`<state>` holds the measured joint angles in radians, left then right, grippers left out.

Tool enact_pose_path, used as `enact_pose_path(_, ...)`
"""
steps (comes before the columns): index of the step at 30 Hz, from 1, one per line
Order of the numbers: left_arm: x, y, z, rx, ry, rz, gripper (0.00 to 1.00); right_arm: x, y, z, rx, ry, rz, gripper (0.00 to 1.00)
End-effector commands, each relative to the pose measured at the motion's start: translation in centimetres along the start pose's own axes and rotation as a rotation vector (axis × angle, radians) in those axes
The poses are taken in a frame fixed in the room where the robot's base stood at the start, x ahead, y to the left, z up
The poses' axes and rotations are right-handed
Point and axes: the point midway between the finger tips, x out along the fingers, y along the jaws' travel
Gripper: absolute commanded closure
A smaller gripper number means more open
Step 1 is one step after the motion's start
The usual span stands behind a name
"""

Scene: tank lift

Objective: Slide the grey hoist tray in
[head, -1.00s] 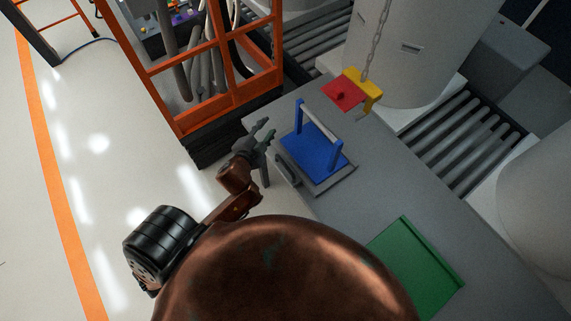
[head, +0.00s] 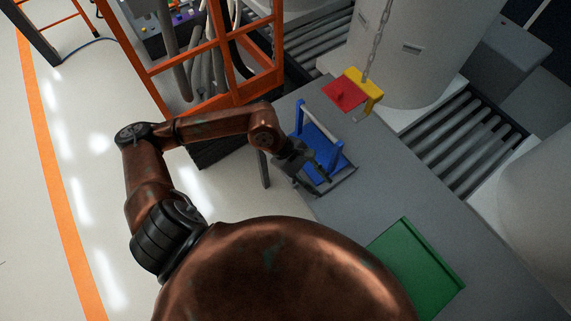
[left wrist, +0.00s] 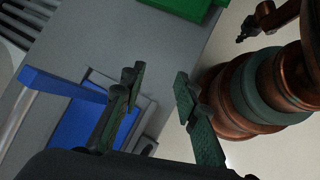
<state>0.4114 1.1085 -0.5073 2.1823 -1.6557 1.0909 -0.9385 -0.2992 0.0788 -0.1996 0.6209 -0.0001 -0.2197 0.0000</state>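The grey hoist tray (head: 347,184) lies at the near edge of the grey table, carrying a blue plate (head: 318,140) with two blue posts and a grey bar. Its grey rim also shows in the left wrist view (left wrist: 149,112). My left gripper (head: 315,179) is over the tray's near side and hides its handle in the head view. In the left wrist view my left gripper (left wrist: 159,76) has its fingers apart with nothing between them; the tray's handle (left wrist: 146,146) is beside the left finger. A dark tip, apparently my right gripper (left wrist: 241,38), shows small at the upper right.
A green plate (head: 415,268) lies on the table to the right. An orange frame (head: 210,70) stands at the left. Roller conveyors (head: 455,145) and white tanks (head: 415,50) are beyond.

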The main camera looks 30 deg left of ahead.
Motion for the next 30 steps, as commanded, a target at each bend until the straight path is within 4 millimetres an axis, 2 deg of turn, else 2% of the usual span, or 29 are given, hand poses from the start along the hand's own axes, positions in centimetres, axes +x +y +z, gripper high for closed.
enact_pose_path(1, -0.9, 0.1, -3.7, 0.074, 0.143, -0.029, 0.71, 0.0, 0.0, 0.1, 0.0, -0.001, 0.0, 1.0)
enact_pose_path(3, -2.5, 0.1, -7.9, 0.149, 0.304, -0.071, 0.71, 0.0, 0.0, 0.1, 0.0, -0.001, 0.0, 1.0)
enact_pose_path(6, -4.8, 0.3, -12.0, 0.21, 0.47, -0.117, 0.71, 0.0, 0.0, 0.1, 0.0, -0.001, 0.0, 1.0)
enact_pose_path(9, -6.2, 0.4, -14.2, 0.235, 0.557, -0.143, 0.71, 0.1, 0.0, 0.1, 0.0, -0.002, 0.0, 1.0)
enact_pose_path(13, -5.9, 0.3, -15.4, 0.241, 0.586, -0.155, 0.71, 0.1, 0.0, 0.2, 0.0, -0.003, 0.0, 1.0)
enact_pose_path(24, -1.3, -0.2, -18.4, 0.239, 0.582, -0.155, 0.71, 0.2, 0.1, 0.3, -0.001, -0.005, 0.001, 1.0)
enact_pose_path(30, -0.3, -0.2, -19.1, 0.24, 0.582, -0.153, 0.71, 0.2, 0.1, 0.3, -0.001, -0.005, 0.001, 1.0)
